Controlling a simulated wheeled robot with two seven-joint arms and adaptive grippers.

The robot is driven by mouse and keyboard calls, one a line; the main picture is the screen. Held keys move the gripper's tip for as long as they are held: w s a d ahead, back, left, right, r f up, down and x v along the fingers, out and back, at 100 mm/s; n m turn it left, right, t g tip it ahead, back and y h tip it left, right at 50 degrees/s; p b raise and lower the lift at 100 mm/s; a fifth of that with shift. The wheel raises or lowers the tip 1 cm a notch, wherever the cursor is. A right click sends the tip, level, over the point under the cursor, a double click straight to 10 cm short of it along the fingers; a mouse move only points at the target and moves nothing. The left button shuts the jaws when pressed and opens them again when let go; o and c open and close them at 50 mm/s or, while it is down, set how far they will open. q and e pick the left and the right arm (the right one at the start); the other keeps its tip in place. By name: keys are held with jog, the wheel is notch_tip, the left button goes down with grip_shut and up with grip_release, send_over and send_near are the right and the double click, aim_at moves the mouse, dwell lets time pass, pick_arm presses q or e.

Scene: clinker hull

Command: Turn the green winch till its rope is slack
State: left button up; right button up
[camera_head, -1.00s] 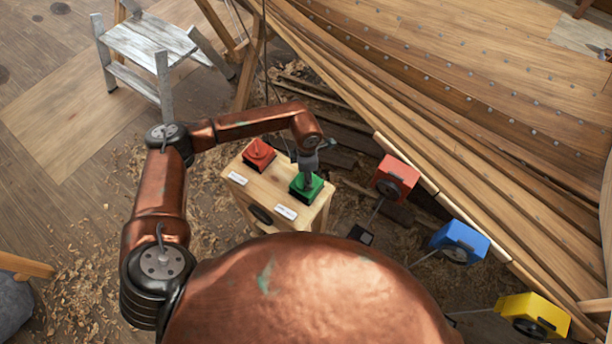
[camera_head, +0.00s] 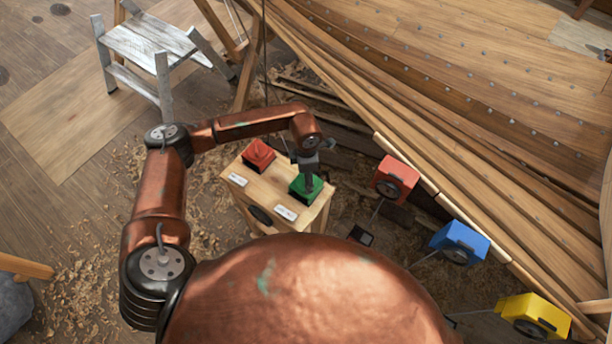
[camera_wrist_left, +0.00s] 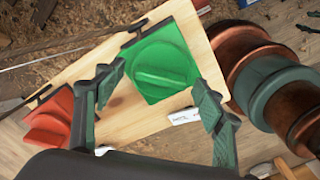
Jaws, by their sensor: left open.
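The green winch (camera_head: 305,189) is a square block with a round, ridged knob on top. It sits on the right part of a small wooden stand (camera_head: 250,196). In the left wrist view the green winch (camera_wrist_left: 165,62) shows its raised bar running across the knob. My left gripper (camera_head: 310,184) is above the green winch and pointing down. I cannot make out a rope on this winch. My right gripper is in no view.
A red winch (camera_head: 259,155) sits beside the green one on the same stand. Red (camera_head: 395,178), blue (camera_head: 460,241) and yellow (camera_head: 534,314) boxes stand along the wooden hull (camera_head: 470,110). A step stool (camera_head: 150,45) is at upper left. Shavings lie on the floor.

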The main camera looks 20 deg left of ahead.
pick_arm(q)
notch_tip(320, 180, up, 12)
dwell(0.6)
dwell(0.4)
